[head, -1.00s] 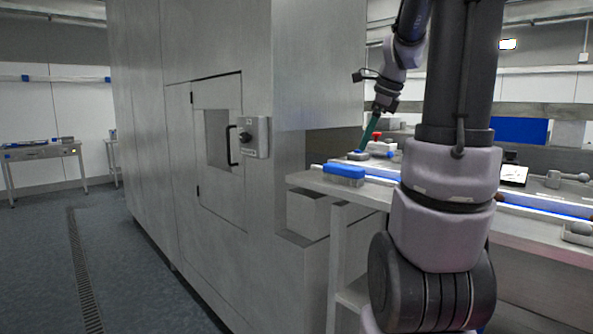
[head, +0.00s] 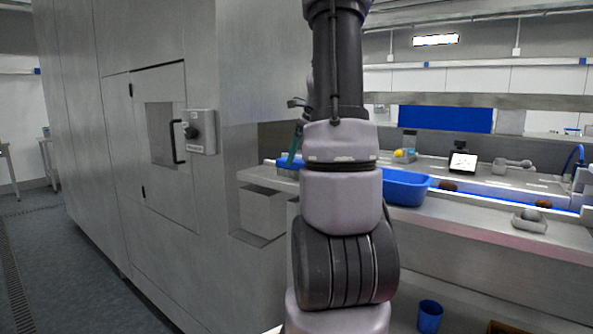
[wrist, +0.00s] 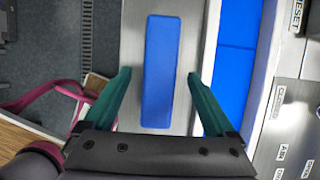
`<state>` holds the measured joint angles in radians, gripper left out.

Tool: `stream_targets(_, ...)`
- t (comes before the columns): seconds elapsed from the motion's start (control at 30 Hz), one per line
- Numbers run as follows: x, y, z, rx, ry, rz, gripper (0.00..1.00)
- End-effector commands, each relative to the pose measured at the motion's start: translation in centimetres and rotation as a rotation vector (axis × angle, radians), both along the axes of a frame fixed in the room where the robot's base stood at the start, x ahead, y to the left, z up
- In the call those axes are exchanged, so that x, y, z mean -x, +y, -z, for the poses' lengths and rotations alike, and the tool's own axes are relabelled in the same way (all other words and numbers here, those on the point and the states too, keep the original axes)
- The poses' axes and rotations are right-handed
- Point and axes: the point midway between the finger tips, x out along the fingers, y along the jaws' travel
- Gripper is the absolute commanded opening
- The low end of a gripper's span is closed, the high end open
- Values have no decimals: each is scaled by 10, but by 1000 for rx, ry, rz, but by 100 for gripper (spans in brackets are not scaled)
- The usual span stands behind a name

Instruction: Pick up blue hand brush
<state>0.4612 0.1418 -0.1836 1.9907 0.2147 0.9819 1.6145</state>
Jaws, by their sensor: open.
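The blue hand brush (wrist: 162,60) lies on the grey bench top in the wrist view, its long side running up the picture. Only its flat blue top shows there. My gripper (wrist: 158,76) is open, with one green finger to each side of the brush as seen from above; how far it is above the brush is hard to tell. In the head view the brush (head: 284,162) shows as a blue strip near the bench's left end, partly hidden by my arm. A green finger of my gripper (head: 296,146) shows just above it.
A blue bin (head: 405,188) stands on the bench right of my arm, near a small tablet (head: 462,163). A large grey cabinet (head: 225,60) closes off the left. A blue cup (head: 429,316) stands lower down.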

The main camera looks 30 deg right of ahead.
Motion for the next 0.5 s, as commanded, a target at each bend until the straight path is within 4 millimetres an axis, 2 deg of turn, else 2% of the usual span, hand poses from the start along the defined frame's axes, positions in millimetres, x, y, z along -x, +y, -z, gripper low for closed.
stream_targets(0.1,-6,2,17,-1,3,0,90)
stream_targets(0.2,-8,3,23,-1,1,0,90)
stream_targets(0.43,-9,3,24,1,0,0,90)
stream_targets(0.47,-9,3,24,1,0,0,82)
stream_targets(0.5,-9,3,24,1,0,0,67)
